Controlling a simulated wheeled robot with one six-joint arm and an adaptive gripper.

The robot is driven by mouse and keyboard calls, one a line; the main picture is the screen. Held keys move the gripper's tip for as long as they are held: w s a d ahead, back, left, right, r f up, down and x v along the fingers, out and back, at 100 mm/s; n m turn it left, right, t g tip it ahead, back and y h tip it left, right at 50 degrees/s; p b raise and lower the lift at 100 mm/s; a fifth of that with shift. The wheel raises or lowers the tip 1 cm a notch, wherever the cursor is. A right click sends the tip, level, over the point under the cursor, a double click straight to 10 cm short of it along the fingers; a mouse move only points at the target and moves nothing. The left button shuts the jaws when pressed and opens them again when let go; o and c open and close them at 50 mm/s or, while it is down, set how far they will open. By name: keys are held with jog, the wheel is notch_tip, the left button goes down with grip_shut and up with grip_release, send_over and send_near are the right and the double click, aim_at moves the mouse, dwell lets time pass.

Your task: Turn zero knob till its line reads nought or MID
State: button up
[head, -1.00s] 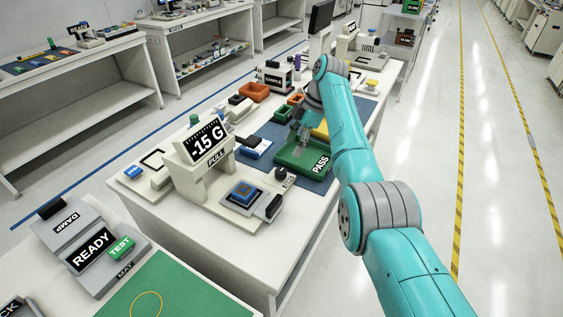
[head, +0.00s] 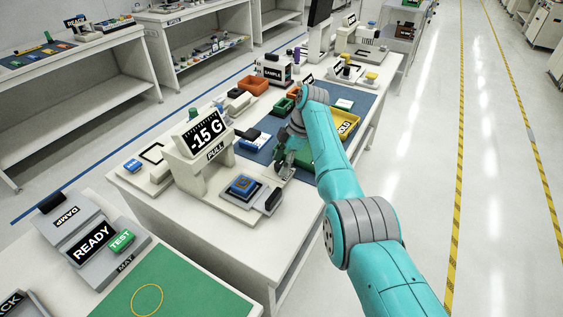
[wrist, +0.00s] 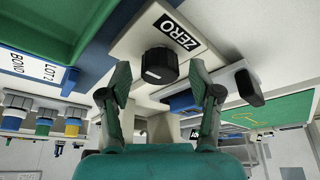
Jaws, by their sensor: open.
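The zero knob (wrist: 160,66) is a black ribbed knob with a pale line, on a light plate beside the ZERO label (wrist: 178,34) in the wrist view. My gripper (wrist: 158,88) is open, its two fingers apart below and to either side of the knob in that view; I cannot tell whether they touch it. In the head view my gripper (head: 284,168) is over the right end of the pull tester (head: 185,170), and it hides the knob. The tester's display (head: 203,135) reads -15 G.
A blue device on a stage (head: 242,186) sits left of my gripper, with a black-handled block (head: 268,200) in front. The green tray (head: 304,156) and yellow HOLD tray (head: 347,124) lie behind and to the right. A green mat (head: 175,285) is at the front.

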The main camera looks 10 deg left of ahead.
jog(key=c, duration=1.1)
jog(key=shift+c, duration=0.2)
jog(key=shift+m, duration=0.3)
jog(key=m+t, duration=0.1)
jog(key=m, duration=0.1)
jog(key=m+t, duration=0.1)
jog(key=m, duration=0.2)
jog(key=shift+s+y, duration=0.15)
jog(key=shift+y, duration=0.15)
jog(key=m+t, duration=0.1)
jog(key=m, duration=0.2)
jog(key=m+t, duration=0.1)
jog(key=m, duration=0.2)
jog(key=shift+s+m+t+h, duration=0.1)
jog(key=shift+m+t+h, duration=0.2)
jog(key=shift+h, duration=0.1)
jog(key=m+h, duration=0.1)
jog(key=m, duration=0.2)
jog(key=m+t+h, duration=0.1)
jog(key=m, duration=0.2)
jog(key=shift+s+a, duration=0.1)
jog(key=shift+a, duration=0.05)
jog(key=m+h, duration=0.1)
jog(key=m, duration=0.1)
jog(key=m+h, duration=0.1)
jog(key=m, duration=0.2)
jog(key=shift+m+t, duration=0.3)
jog(key=shift+t, duration=0.1)
jog(key=shift+a, duration=0.1)
